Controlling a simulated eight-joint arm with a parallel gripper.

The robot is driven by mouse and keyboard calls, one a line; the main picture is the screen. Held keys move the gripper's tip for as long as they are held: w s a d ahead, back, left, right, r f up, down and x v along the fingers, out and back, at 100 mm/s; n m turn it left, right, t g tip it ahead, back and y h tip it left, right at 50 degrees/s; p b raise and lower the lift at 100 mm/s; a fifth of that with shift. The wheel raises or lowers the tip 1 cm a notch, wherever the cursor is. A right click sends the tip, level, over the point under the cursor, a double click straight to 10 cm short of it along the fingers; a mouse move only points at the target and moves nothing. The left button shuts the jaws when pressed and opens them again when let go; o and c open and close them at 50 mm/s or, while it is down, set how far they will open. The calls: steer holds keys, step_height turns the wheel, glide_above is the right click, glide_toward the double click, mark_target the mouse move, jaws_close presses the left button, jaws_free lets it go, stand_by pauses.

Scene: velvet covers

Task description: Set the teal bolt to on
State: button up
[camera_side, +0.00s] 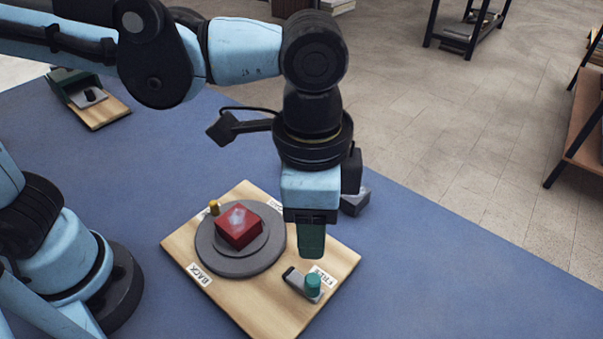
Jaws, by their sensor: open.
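The teal bolt (313,285) is a short upright round knob at the right end of a small grey slotted track (294,280). The track is fixed near the right front part of a wooden board (262,306). A white label (325,277) lies beside the knob, its lettering too small to read surely. My gripper (311,253) points down above and slightly behind the knob, apart from it in the picture. Its green fingers line up in this view, so the gap between them is hidden. It is open and nothing shows in it.
A red block (239,229) sits on a grey round turntable (211,256) with a yellow peg (214,207). A "BACK" label (201,275) is at the board's left. A grey block (355,203) stands behind my gripper. The blue table (430,270) is clear at right.

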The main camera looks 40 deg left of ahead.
mark_target(313, 279)
steer(key=f, duration=0.8)
steer(key=d+f, duration=0.1)
steer(key=f, duration=0.3)
steer(key=shift+s+f, duration=0.1)
steer(key=shift+s, duration=0.25)
jaws_close()
